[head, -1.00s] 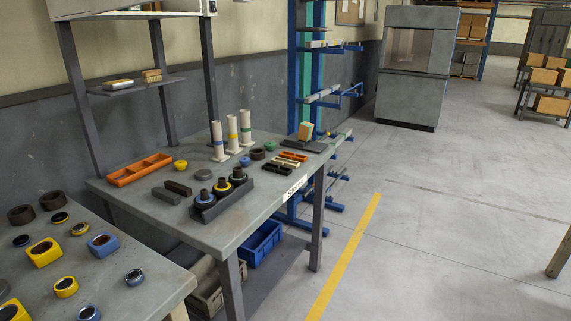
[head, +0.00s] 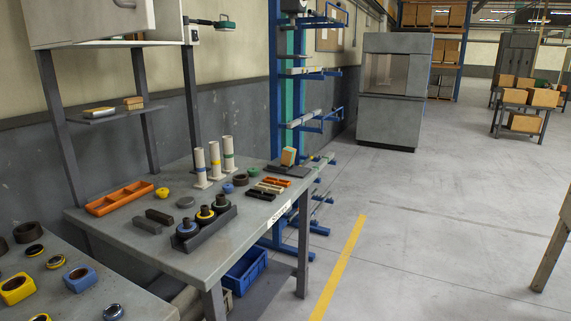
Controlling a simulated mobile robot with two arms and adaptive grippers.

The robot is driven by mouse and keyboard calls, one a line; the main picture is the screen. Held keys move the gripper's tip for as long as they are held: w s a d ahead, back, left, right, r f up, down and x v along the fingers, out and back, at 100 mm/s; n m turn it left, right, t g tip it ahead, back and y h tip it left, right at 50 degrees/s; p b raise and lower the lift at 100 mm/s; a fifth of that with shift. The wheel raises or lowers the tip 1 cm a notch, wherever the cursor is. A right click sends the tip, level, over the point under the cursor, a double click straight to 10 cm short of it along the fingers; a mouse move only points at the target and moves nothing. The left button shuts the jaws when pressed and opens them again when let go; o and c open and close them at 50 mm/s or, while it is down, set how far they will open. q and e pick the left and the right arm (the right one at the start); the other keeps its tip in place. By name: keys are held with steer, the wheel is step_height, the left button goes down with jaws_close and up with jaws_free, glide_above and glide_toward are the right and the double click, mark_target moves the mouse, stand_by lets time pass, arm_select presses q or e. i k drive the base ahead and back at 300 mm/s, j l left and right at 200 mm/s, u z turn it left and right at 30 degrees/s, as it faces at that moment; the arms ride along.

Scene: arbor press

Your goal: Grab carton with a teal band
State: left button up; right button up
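A small tan carton (head: 289,156) sits on a dark flat plate (head: 288,168) at the far right corner of the grey work table (head: 235,245). It looks tilted on the plate. It is too small to tell the colour of any band on it. Neither of my grippers is in view.
The table also holds white posts (head: 214,160), an orange tray (head: 118,197), a dark block with round parts (head: 206,228) and small bars. Another table (head: 110,300) with rings is at lower left. A blue rack (head: 275,90) stands behind. Floor (head: 440,230) at right is clear.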

mark_target(288, 153)
steer(key=i+l+u, duration=0.15)
steer(key=i+l, duration=0.2)
steer(key=i, duration=0.25)
steer(key=i+l+u, duration=0.15)
steer(key=i+l, duration=0.3)
steer(key=i, duration=0.15)
